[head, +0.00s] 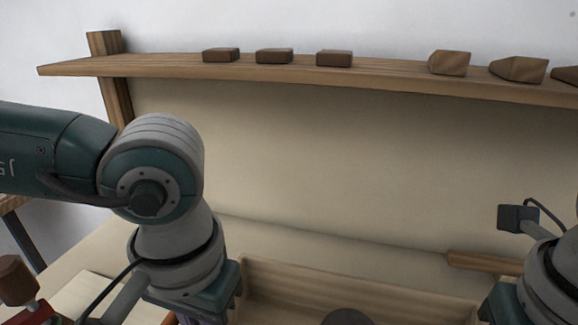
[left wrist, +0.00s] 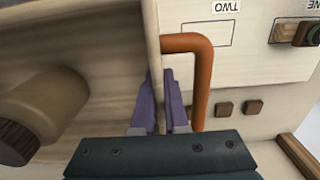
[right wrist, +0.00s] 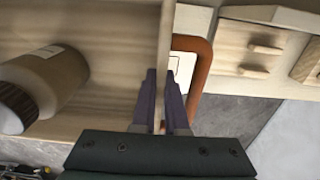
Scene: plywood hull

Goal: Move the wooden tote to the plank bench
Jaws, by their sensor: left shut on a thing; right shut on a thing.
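The wooden tote (head: 350,285) shows at the bottom of the head view between my arms, its lower part cut off. Its pale walls also show in the left wrist view (left wrist: 110,60) and right wrist view (right wrist: 125,60), each with an orange-brown handle. My left gripper (left wrist: 163,100) is shut on the tote wall, one finger inside the handle loop. My right gripper (right wrist: 163,100) is shut on the opposite wall the same way. A brown bottle with a dark cap lies across each wrist view, inside the tote (left wrist: 45,105) (right wrist: 45,80). I cannot tell which surface is the plank bench.
A pale worktop (left wrist: 240,75) with a marked rectangle reading "TWO" and small brown blocks lies beyond the left handle. Wooden pieces (right wrist: 255,55) and grey floor (right wrist: 290,125) lie beyond the right handle. A wall shelf (head: 300,75) with several blocks runs above.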

